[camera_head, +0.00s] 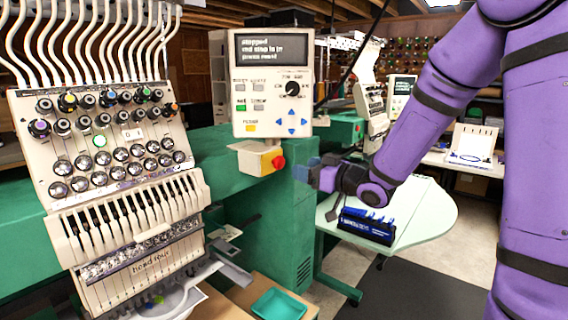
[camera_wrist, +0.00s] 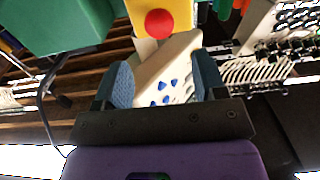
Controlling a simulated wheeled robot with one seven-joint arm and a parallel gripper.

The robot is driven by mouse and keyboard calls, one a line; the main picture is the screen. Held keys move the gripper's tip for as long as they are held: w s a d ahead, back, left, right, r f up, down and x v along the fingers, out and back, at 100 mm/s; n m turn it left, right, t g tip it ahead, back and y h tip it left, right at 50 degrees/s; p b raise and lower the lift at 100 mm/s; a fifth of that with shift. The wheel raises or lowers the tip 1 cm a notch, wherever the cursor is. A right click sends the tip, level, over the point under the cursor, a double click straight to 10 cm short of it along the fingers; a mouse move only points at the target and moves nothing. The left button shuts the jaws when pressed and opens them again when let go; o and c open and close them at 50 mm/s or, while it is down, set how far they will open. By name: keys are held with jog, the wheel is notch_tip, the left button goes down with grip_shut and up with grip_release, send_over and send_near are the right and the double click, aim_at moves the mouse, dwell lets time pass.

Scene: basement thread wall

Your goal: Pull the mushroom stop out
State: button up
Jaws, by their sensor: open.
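The mushroom stop (camera_head: 278,162) is a red round button on a small yellow-fronted box (camera_head: 262,158) under the control panel. In the wrist view the red button (camera_wrist: 159,23) shows face-on against its yellow plate (camera_wrist: 178,12), beyond my fingertips. My gripper (camera_head: 306,170) is to the right of the button in the head view, apart from it. In the wrist view my gripper (camera_wrist: 164,80) has its two blue fingers spread wide with nothing held between them.
The control panel (camera_head: 272,84) with screen, knob and blue arrow keys is above the stop. The green machine body (camera_head: 275,225) is below and behind. The embroidery head (camera_head: 105,150) fills the left. A pale table (camera_head: 425,215) with a blue-filled tray (camera_head: 367,226) stands right.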

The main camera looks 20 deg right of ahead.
aim_at(281, 161)
jog(key=x, duration=0.7)
jog(key=shift+w+a, duration=0.15)
jog(key=shift+w, duration=0.1)
grip_shut()
jog(key=shift+s+d, duration=0.3)
jog(key=shift+s, duration=0.1)
grip_release()
jog(key=shift+s, duration=0.1)
jog(key=shift+d, duration=0.1)
